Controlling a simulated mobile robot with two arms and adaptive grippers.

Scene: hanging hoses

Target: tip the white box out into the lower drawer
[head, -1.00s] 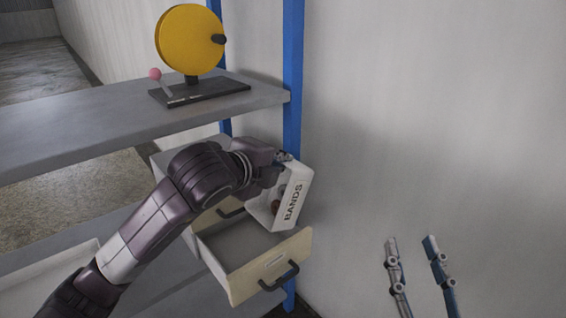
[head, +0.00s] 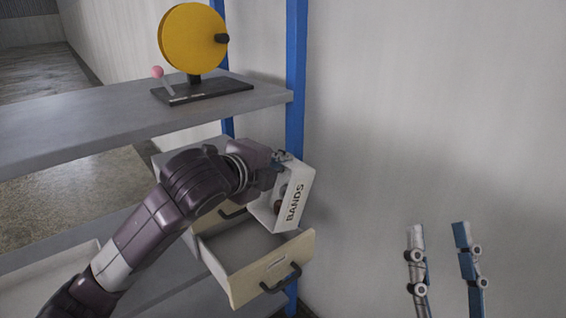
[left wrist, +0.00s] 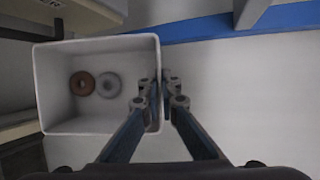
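The white box (head: 291,203), labelled BANDS, is tilted on its side above the open lower drawer (head: 273,268). My left gripper (head: 277,170) is shut on the box's rim and holds it up. The left wrist view shows the white box (left wrist: 60,112) with a brown ring (left wrist: 82,84) and a grey ring (left wrist: 109,85) still inside; the gripper fingers (left wrist: 165,88) pinch its right wall. The drawer's visible floor looks empty. My right gripper (head: 440,235) is at the lower right, its two fingers apart with nothing between them.
The drawer unit stands under a grey shelf (head: 60,120) with a blue post (head: 296,70) beside it. A yellow disc (head: 193,38) on a dark base sits on the shelf. A pale tray (head: 45,285) lies lower left. The wall on the right is bare.

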